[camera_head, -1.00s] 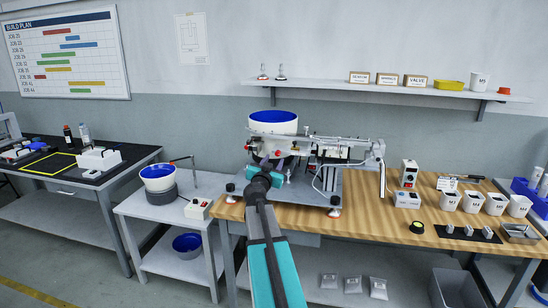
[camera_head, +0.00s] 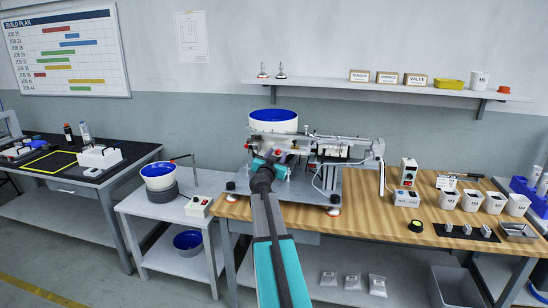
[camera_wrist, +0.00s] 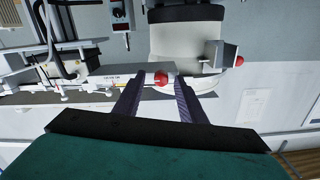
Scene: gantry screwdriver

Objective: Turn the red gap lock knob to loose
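A red knob (camera_wrist: 161,79) sits on a pale bar in the wrist view, beside a small printed label too small to read. My gripper (camera_wrist: 158,82) is open. Its two dark fingers stand on either side of the knob in the picture, with visible gaps; I cannot tell how far in front of it they are. In the head view, my arm reaches to the front of the feeder machine (camera_head: 330,180), below its blue-lined bowl (camera_head: 273,120). Small red parts show near the gripper there, but the fingertips are hard to make out.
A second red-tipped part (camera_wrist: 239,61) sticks out beside the pale bowl body (camera_wrist: 187,42). Rails and cables crowd the left of the wrist view. A control box (camera_head: 408,172) and white bins (camera_head: 472,200) stand on the wooden bench (camera_head: 380,222) to the right.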

